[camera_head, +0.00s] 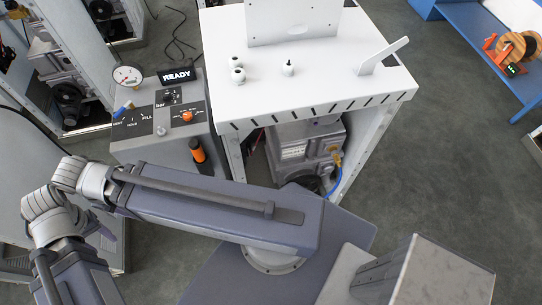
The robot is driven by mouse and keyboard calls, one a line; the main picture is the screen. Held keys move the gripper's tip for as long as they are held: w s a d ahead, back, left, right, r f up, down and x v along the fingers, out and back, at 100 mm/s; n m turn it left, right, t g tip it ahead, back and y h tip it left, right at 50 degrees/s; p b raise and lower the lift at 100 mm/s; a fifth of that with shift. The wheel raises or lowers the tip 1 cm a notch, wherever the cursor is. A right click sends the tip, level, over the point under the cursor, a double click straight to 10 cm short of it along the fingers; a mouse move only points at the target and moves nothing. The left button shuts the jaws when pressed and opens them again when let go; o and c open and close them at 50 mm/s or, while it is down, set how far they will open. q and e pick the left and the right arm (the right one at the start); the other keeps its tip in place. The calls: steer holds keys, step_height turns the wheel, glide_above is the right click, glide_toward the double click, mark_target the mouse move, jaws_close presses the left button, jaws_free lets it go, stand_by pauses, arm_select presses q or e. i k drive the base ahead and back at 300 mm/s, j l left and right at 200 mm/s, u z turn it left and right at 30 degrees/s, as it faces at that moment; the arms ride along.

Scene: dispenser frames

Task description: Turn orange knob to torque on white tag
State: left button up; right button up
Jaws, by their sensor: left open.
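The orange knob (187,116) sits on the dark panel of a grey control box (150,145) at the left. Small white markings surround it, too small to read. I cannot make out which white tag is meant. My left arm reaches across the lower left and folds back toward the bottom edge. No jaws or fingertips show in the picture. My right gripper is not in the picture. Nothing of mine touches the knob.
Open floor lies to the right.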

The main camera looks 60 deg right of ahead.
mark_target(187, 116)
steer(key=u, duration=0.35)
steer(key=k+j+u, duration=0.1)
steer(key=u, duration=0.25)
steer(key=j+u, duration=0.15)
steer(key=u, duration=0.2)
steer(key=k+j+u, duration=0.1)
steer(key=j, duration=0.15)
steer(key=z, duration=0.45)
steer(key=k+j+z, duration=0.1)
steer(key=z, duration=0.8)
steer(key=k+z, duration=0.1)
steer(key=z, duration=0.8)
steer(key=k+z, duration=0.1)
steer(key=z, duration=0.35)
steer(key=l+z, duration=0.1)
steer(key=z, duration=0.4)
